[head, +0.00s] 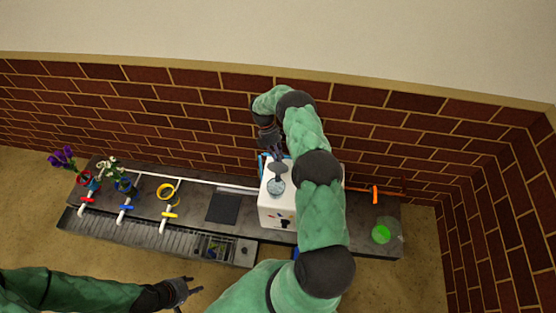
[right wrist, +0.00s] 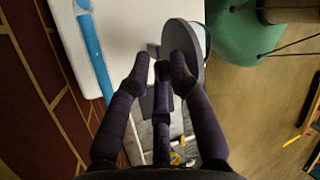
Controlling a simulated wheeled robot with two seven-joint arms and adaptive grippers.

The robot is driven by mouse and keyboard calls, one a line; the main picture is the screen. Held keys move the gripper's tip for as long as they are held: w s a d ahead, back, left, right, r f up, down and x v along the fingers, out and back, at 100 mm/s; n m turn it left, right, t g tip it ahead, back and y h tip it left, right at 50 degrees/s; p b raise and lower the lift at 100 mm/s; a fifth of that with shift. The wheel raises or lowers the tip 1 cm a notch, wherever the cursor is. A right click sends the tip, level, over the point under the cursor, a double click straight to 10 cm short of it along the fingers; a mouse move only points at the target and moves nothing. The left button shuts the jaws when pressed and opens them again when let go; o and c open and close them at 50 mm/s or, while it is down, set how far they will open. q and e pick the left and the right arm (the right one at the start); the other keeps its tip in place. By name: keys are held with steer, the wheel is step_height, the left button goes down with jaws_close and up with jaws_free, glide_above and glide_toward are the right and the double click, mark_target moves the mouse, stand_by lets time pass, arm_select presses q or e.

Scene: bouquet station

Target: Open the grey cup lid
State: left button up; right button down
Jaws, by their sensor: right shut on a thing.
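A grey cup (head: 276,187) stands on top of the white box-shaped machine, with its pale round top facing up. Its darker grey lid (head: 278,167) shows at the cup's back edge, between the cup and my right gripper. In the right wrist view the lid (right wrist: 187,38) is a grey disc at the fingertips. My right gripper (head: 275,151) reaches down from behind the machine; its dark fingers (right wrist: 160,68) are shut on the lid's edge, and the exact contact is partly hidden. My left gripper (head: 190,292) is open and empty in front of the counter.
The white machine (head: 276,212) stands on the dark counter (head: 360,235). A blue bar (right wrist: 92,50) runs along its edge. Flowers and coloured ring holders (head: 167,191) are at the left, a green round item (head: 381,234) at the right. The brick wall (head: 200,125) is close behind.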

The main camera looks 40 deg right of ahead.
steer(key=shift+w+a+f, duration=0.1)
steer(key=shift+a+f, duration=0.3)
steer(key=shift+a, duration=0.05)
steer(key=c, duration=1.1)
jaws_free()
steer(key=shift+w, duration=0.1)
steer(key=shift+c, duration=0.2)
steer(key=shift+w+d+r, duration=0.1)
steer(key=shift+r, duration=0.1)
step_height(320, 180, up, 10)
steer(key=shift+f, duration=0.15)
steer(key=shift+d, duration=0.1)
